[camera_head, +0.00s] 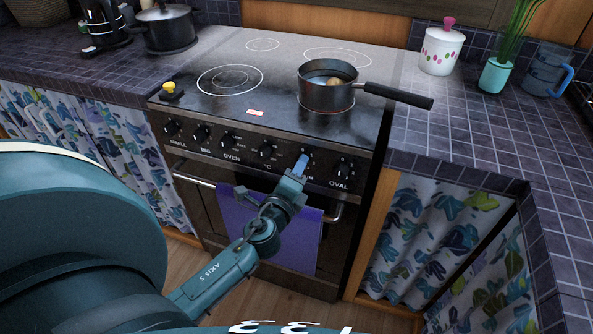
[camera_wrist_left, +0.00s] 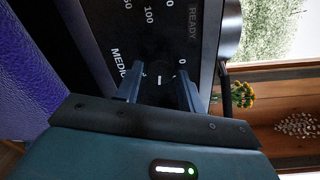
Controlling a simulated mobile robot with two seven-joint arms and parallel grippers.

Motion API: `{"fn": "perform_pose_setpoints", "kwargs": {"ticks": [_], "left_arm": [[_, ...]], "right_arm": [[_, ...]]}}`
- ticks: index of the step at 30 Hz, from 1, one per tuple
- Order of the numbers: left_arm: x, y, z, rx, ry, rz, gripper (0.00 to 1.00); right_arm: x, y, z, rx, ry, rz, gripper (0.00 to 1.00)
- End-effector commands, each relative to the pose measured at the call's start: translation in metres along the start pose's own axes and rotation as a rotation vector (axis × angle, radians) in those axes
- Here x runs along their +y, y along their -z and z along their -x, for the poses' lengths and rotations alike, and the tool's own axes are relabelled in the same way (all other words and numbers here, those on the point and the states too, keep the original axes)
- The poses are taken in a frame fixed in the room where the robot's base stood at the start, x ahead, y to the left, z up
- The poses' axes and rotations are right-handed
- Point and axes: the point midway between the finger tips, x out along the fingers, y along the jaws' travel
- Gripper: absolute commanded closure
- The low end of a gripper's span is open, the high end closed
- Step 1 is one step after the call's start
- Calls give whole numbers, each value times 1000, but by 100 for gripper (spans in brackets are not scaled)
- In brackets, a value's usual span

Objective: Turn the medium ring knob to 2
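The stove's black front panel carries a row of dark knobs; the right one is the oval knob (camera_head: 343,166). My left gripper (camera_head: 303,162) reaches up to the panel just left of the oval knob, at the medium ring knob, and mostly hides that knob. In the left wrist view, the two fingers of my left gripper (camera_wrist_left: 160,82) stand apart over the panel. A small white mark shows between them, beside the partly covered medium label (camera_wrist_left: 119,63) and a 0. The dark knob does not stand out from the panel, so contact cannot be told. My right gripper is not in view.
A saucepan (camera_head: 328,95) sits on the front right ring, its handle (camera_head: 398,95) pointing right. A purple towel (camera_head: 275,235) hangs on the oven handle below my arm. A black pot (camera_head: 166,30) stands on the left counter. The right counter's front is clear.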

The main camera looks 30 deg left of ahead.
Motion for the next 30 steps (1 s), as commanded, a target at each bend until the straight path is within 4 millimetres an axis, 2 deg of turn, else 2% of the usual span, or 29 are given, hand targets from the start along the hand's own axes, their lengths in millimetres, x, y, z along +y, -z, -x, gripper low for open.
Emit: {"fn": "perform_pose_setpoints", "kwargs": {"ticks": [5, 14, 17, 30], "left_arm": [[0, 0, 0, -1, 0, 1, 47], [0, 0, 4, -1, -1, 1, 47], [2, 0, 16, 0, -2, 1, 47], [4, 1, 107, 0, -4, 2, 47]], "right_arm": [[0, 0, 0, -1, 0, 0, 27], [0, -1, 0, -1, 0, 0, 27], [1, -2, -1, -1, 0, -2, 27], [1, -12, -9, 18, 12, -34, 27]]}}
